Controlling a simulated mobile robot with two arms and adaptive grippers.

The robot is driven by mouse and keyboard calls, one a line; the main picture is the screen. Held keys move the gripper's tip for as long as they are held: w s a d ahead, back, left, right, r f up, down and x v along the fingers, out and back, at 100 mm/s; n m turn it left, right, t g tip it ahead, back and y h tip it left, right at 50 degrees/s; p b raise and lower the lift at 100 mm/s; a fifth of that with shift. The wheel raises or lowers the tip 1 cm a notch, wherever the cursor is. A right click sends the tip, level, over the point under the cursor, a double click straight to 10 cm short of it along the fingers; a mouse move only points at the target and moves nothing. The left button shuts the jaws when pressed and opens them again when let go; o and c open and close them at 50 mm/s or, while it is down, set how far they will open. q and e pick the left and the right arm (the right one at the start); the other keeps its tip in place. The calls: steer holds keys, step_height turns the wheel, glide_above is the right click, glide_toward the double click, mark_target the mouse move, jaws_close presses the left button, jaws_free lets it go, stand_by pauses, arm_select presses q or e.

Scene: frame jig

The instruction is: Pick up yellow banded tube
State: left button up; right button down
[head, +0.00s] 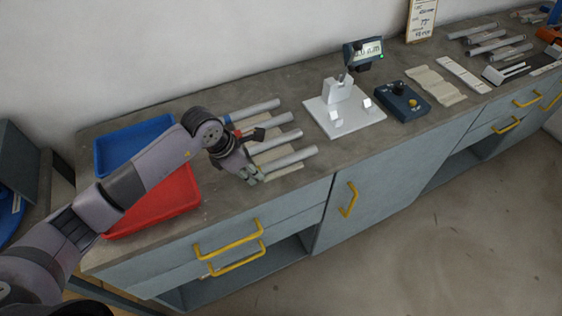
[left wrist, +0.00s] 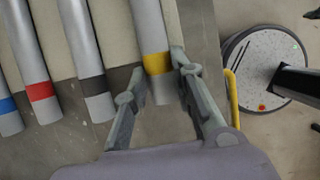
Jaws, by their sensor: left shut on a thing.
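The yellow banded tube (left wrist: 154,50) is a grey tube with a yellow band near its end. In the left wrist view it lies between the two fingers of my left gripper (left wrist: 160,85), which is shut on it at the banded end. In the head view the tube (head: 292,159) is the nearest of the row, and my left gripper (head: 257,176) is at its left end, hiding the band. My right gripper is in neither view.
Beside it lie tubes with black (left wrist: 88,50), red (left wrist: 32,50) and blue (left wrist: 7,112) bands. A red tray (head: 160,215) and blue tray (head: 130,140) stand left. A white fixture (head: 343,105) stands right, with a blue control box (head: 402,101) beyond.

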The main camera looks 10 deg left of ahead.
arm_select(q)
jaws_close()
steer(key=shift+r, duration=0.15)
